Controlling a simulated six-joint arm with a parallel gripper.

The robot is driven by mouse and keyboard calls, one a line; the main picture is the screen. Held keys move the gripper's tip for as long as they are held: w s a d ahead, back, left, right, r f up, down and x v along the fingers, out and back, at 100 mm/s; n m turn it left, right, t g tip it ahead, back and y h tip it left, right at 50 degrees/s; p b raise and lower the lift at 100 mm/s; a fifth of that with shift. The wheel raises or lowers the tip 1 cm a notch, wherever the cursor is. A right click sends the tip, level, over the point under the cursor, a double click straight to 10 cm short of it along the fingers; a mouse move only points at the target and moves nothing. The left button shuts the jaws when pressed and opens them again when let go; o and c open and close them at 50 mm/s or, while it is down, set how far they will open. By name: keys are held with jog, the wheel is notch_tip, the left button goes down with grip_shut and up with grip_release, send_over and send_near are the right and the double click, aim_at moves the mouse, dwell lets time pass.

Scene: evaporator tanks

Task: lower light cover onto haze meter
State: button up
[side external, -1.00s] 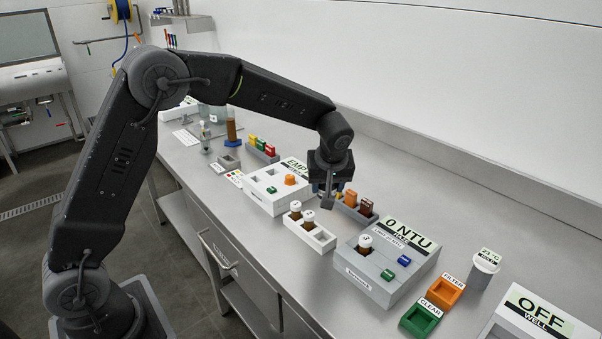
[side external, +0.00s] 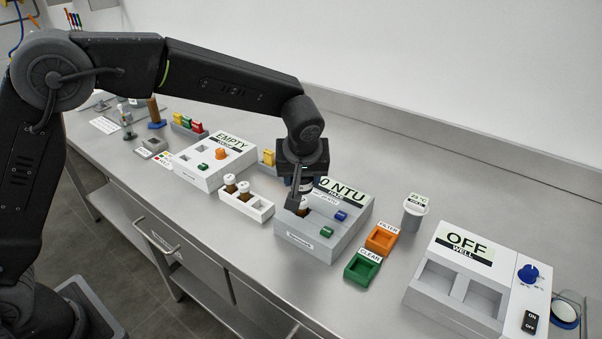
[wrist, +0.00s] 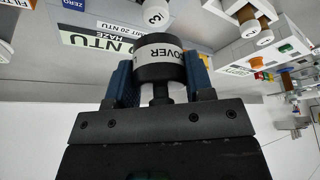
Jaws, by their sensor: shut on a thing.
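My gripper (side external: 299,193) is shut on the light cover, over the left part of the haze meter (side external: 338,236). In the wrist view the cover (wrist: 160,58) is a dark cylinder with a white band reading "COVER", held between the blue fingers. A brown vial (side external: 301,210) stands in the meter's well just below my gripper. Its white cap (wrist: 155,14) shows just past the cover in the wrist view. The meter is a grey box with a "0 NTU" display, a blue and a green button. Gripper and cover partly hide the vial; any gap between cover and vial is unclear.
A white rack (side external: 258,213) with two brown vials stands left of the meter. Orange (side external: 382,239) and green (side external: 363,268) trays and a grey cup (side external: 415,217) stand to its right. The "OFF" well box (side external: 423,292) is farther right. Bare steel counter lies behind.

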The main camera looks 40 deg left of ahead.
jog(key=shift+f, duration=3.15)
jog(key=shift+f, duration=0.1)
jog(key=o, duration=1)
jog(key=v, duration=1.4)
jog(key=shift+d+f, duration=0.1)
